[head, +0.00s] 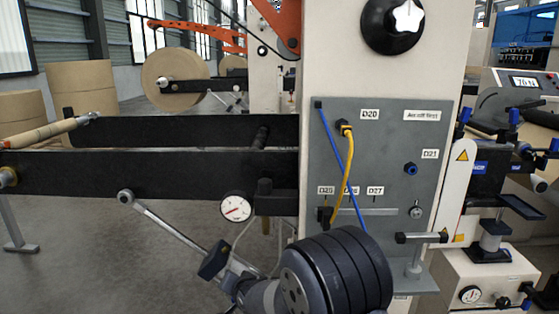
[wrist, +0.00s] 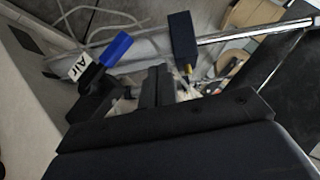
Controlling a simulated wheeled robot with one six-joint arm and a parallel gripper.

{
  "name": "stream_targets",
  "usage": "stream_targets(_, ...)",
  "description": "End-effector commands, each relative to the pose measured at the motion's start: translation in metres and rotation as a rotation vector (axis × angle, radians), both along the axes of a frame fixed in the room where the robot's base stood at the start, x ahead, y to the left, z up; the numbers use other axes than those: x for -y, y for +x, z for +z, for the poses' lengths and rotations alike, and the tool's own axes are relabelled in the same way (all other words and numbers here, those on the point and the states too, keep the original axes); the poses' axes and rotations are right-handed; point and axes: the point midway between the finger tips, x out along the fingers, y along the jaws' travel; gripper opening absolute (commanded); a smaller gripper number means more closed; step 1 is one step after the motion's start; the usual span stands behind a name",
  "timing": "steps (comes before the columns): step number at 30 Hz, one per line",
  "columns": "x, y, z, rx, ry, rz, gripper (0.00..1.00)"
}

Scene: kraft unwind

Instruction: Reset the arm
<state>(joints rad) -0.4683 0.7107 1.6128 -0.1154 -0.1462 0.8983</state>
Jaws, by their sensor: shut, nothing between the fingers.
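My gripper (wrist: 160,78) shows in the wrist view, its two dark fingers close together with nothing between them. In the head view I cannot make the fingers out; what looks like my dark arm fills the bottom centre and hides what lies behind it. In the wrist view a black block (wrist: 182,38) on a chrome rod (wrist: 255,30) is just beyond the fingers to the right. A blue-handled air valve (wrist: 115,48) with a tag reading "Air" is to their left. I cannot tell whether the fingers touch anything.
In the head view, a grey panel (head: 385,155) carries a yellow cable (head: 348,175) and a blue line (head: 335,140). A gauge (head: 236,207) and black rails (head: 150,173) are left of it. A clamp unit (head: 495,175) stands right. Open floor (head: 100,250) is at lower left.

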Motion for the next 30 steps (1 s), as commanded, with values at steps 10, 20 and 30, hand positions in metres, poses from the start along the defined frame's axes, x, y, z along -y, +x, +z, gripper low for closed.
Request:
stream_targets(10, 0.008, 0.022, -0.035, 0.003, 0.013, 0.001, 0.00)
stream_targets(20, 0.017, 0.021, -0.028, 0.001, 0.062, 0.005, 0.00)
stream_targets(30, 0.018, 0.021, -0.027, -0.001, 0.071, 0.007, 0.00)
